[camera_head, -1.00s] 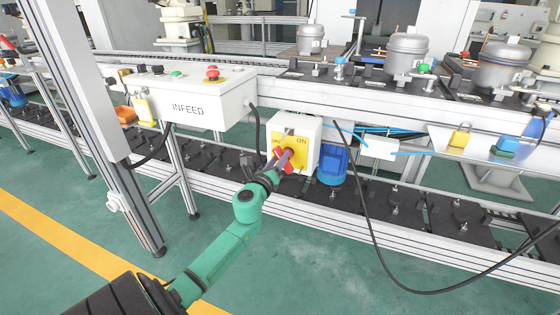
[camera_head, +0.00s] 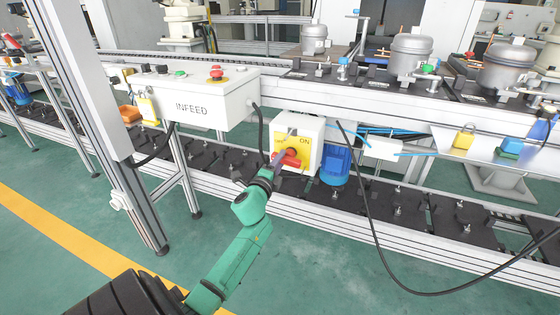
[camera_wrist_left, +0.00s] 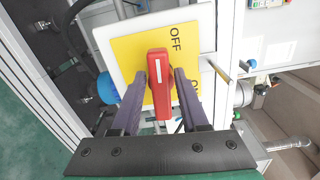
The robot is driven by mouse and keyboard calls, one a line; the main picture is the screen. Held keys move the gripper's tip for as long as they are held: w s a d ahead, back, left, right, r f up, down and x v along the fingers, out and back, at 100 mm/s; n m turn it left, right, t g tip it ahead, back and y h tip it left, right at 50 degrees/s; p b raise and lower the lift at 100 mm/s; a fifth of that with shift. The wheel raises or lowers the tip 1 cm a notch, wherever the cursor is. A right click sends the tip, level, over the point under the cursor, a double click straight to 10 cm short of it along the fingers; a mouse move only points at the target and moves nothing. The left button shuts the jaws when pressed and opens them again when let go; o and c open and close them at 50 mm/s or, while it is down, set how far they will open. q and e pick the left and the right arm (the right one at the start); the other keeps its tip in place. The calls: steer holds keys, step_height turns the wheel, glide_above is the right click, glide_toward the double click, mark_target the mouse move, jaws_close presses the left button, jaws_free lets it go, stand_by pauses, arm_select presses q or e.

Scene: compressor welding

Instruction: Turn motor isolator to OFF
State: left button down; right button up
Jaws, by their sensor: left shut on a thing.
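The motor isolator is a white box (camera_head: 313,129) with a yellow plate (camera_head: 303,146) on its front. "ON" is printed at the plate's upper right in the head view. Its red handle (camera_head: 291,160) lies nearly level across the plate there. My left gripper (camera_head: 277,160) reaches it from the lower left. In the left wrist view the red handle (camera_wrist_left: 159,85) stands between the two dark fingers of my left gripper (camera_wrist_left: 160,78), shut on it. "OFF" reads beside the handle's upper part, and "ON" is partly hidden by a finger. My right gripper is not shown.
A blue motor (camera_head: 335,165) sits just right of the isolator. The white INFEED box (camera_head: 191,105) with buttons is at upper left. A black cable (camera_head: 372,220) hangs at right. A grey post (camera_head: 95,110) stands at left. Green floor is open in front.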

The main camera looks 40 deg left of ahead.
arm_select(q)
steer(key=shift+f+n, duration=0.25)
steer(key=shift+n, duration=0.45)
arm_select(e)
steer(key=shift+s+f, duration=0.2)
arm_select(q)
steer(key=c, duration=0.6)
jaws_free()
steer(key=shift+c, duration=0.2)
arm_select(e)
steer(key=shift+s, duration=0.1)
arm_select(q)
steer(key=shift+r, duration=0.1)
steer(key=p+v, duration=0.1)
steer(key=v, duration=1.3)
steer(key=shift+s, duration=0.3)
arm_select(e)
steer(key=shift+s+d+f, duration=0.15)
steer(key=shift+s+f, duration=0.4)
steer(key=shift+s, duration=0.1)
